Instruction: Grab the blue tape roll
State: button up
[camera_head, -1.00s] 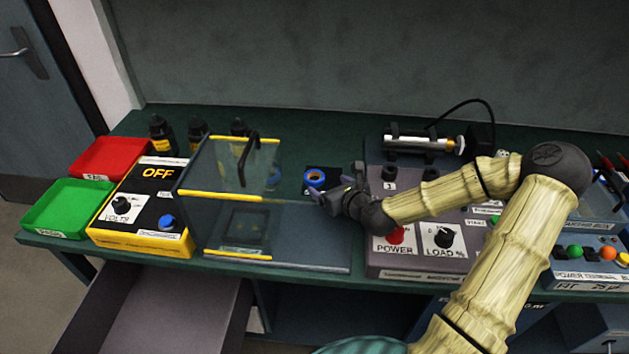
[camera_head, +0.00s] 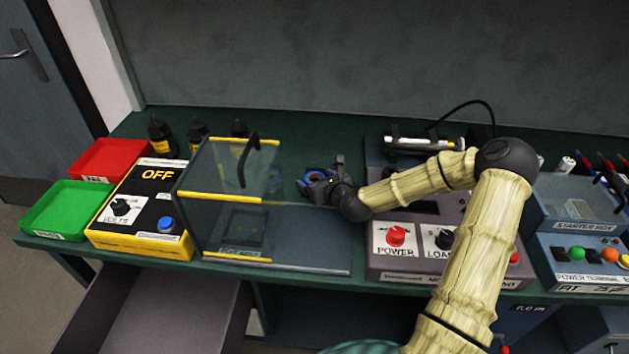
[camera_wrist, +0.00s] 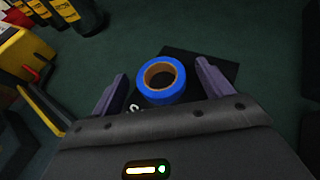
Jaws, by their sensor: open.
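The blue tape roll (camera_wrist: 160,95) lies flat on a dark square pad (camera_wrist: 216,66) on the green bench top. In the wrist view it shows between the two open purple fingers of my gripper (camera_wrist: 160,90), with a gap on each side. In the head view only a bit of the blue roll (camera_head: 313,177) shows, as my gripper (camera_head: 317,185) covers most of it. My gripper is open and empty. I cannot tell how high the fingers are above the bench.
A clear box with yellow edges (camera_head: 222,197) stands just left of my gripper. Black bottles (camera_head: 161,136) stand behind it. A grey power unit (camera_head: 390,264) with a red knob is to the right. A yellow voltage box (camera_head: 140,243) and green tray (camera_head: 66,207) are farther left.

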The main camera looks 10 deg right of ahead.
jog(key=shift+w, duration=0.15)
jog(key=shift+c, duration=0.5)
jog(key=c, duration=1)
notch_tip(320, 180, up, 10)
jog(key=shift+p, duration=0.7)
